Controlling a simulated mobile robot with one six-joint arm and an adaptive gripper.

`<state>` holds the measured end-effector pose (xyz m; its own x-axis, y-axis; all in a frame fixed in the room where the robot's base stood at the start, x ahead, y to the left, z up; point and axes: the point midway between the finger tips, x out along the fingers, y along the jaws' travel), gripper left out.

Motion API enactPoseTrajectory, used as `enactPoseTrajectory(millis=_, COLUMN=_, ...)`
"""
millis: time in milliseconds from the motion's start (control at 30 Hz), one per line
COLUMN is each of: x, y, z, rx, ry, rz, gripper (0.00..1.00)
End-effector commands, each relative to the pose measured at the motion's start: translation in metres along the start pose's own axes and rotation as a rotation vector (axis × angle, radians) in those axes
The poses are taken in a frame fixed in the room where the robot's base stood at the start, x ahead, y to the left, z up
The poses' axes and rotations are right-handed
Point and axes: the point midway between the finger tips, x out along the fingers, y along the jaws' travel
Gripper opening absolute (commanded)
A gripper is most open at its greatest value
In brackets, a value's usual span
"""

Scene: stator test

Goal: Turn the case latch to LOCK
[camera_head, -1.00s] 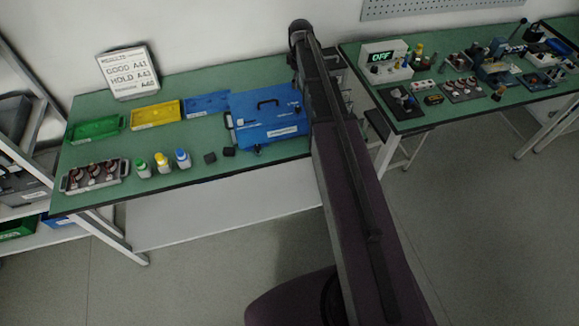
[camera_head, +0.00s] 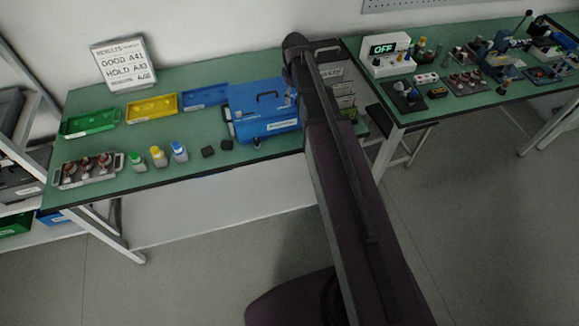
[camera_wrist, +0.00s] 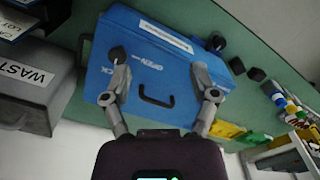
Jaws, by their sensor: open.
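The blue case (camera_head: 265,95) lies on the green bench beside my arm, with a black handle and a white label. In the wrist view the case (camera_wrist: 110,80) fills the middle, with printed lettering reading OPEN (camera_wrist: 152,63) and a partly hidden second word ending in CK. My gripper (camera_wrist: 159,72) is open over the case, its two fingers apart on either side of the lettering. A dark knob-like shape (camera_wrist: 117,54) shows at the left fingertip; I cannot tell whether it is the latch or part of the finger. The latch position is unclear, and contact cannot be told.
Two small black blocks (camera_head: 208,152) and small bottles (camera_head: 158,157) stand left of the case. Blue, yellow (camera_head: 152,108) and green trays lie behind. A grey box marked WAST (camera_wrist: 30,82) is close at left in the wrist view. A second bench stands right.

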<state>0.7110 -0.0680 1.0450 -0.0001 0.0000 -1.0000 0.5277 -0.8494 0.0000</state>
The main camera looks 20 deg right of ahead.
Motion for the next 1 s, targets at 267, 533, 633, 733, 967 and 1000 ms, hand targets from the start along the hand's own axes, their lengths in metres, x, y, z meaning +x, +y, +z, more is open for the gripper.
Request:
enactPoseTrajectory(millis=267, x=0.027, y=-0.03, z=0.019, rx=0.092, ry=0.0, rz=0.0, gripper=0.76)
enactPoseTrajectory(millis=533, x=0.049, y=-0.055, z=0.037, rx=0.184, ry=0.0, rz=0.0, gripper=0.76)
enactPoseTrajectory(millis=633, x=0.057, y=-0.064, z=0.044, rx=0.219, ry=0.0, rz=0.0, gripper=0.76)
enactPoseTrajectory(millis=733, x=0.065, y=-0.074, z=0.05, rx=0.252, ry=0.0, rz=0.0, gripper=0.76)
enactPoseTrajectory(millis=967, x=0.084, y=-0.094, z=0.066, rx=0.331, ry=0.0, rz=0.0, gripper=0.76)
enactPoseTrajectory(millis=1000, x=0.087, y=-0.098, z=0.069, rx=0.345, ry=0.0, rz=0.0, gripper=0.76)
